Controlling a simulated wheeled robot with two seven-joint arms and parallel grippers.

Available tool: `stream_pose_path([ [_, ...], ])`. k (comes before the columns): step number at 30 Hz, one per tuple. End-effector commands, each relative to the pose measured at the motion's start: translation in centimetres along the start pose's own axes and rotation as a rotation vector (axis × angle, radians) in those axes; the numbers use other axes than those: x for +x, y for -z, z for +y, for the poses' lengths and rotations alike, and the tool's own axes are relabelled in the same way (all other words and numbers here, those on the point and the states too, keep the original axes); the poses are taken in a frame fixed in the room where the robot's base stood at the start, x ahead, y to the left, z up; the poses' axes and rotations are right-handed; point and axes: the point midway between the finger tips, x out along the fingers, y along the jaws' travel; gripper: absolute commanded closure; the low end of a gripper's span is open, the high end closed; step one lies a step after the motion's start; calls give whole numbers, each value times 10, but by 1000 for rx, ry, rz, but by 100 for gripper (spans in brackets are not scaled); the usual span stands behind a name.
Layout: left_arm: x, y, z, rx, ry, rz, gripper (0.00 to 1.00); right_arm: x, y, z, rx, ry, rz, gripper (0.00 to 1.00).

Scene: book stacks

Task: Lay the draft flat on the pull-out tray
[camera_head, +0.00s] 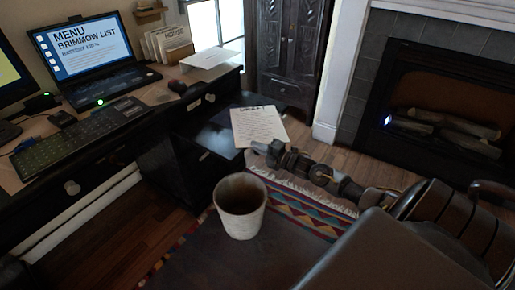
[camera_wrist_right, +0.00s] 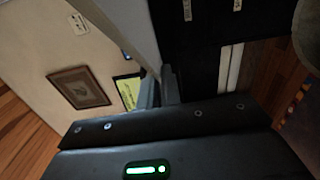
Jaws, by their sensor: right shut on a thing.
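The draft, a white printed sheet (camera_head: 258,124), is over the right end of the dark pull-out tray (camera_head: 212,139) in the head view. My right gripper (camera_head: 257,149) reaches in from the right and is shut on the sheet's near edge. I cannot tell whether the sheet touches the tray. In the right wrist view the fingers (camera_wrist_right: 160,90) are close together, and a pale grey surface, probably the sheet (camera_wrist_right: 120,22), runs up from them. My left gripper is not in view.
A black desk holds a laptop (camera_head: 88,54), a keyboard (camera_head: 78,134) and upright folders (camera_head: 168,42). A pot or bin (camera_head: 240,222) stands in front. A dark cabinet (camera_head: 290,45) and a fireplace (camera_head: 440,112) are behind. The tray's left part is bare.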

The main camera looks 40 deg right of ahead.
Motion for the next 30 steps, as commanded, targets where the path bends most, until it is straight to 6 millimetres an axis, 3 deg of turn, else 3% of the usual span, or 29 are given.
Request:
stream_pose_path([
  [8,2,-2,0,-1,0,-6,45,0,0,-2,-1,-1,-1,100],
  [9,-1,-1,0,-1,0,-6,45,0,0,-2,0,0,0,92],
  [14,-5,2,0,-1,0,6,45,0,0,-1,0,0,0,73],
  [24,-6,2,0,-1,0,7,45,0,0,2,0,0,-1,73],
  [30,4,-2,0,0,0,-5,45,-31,0,0,0,5,0,73],
])
